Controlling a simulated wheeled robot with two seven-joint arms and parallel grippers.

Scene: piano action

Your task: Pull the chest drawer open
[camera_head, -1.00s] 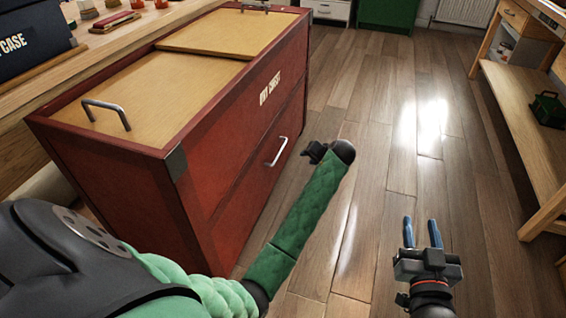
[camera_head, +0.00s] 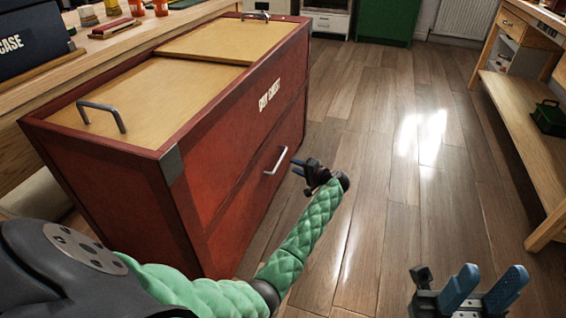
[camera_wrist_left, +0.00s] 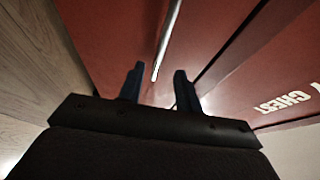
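The red chest (camera_head: 190,215) stands at the left of the head view, with wooden lids on top and white lettering on its front. Its drawer (camera_head: 255,215) is the lower front panel, flush with the chest. A silver bar handle (camera_head: 276,160) is on the drawer. My left gripper (camera_head: 298,168) is open, just right of the handle and facing it. In the left wrist view the handle (camera_wrist_left: 167,45) runs between the lines of the two blue fingers (camera_wrist_left: 157,85), its near end close to the fingertips. My right gripper (camera_head: 487,285) is open and empty over the floor at lower right.
A wooden floor (camera_head: 385,130) lies clear in front of the chest. A workbench with a dark case (camera_head: 30,45) is behind the chest.

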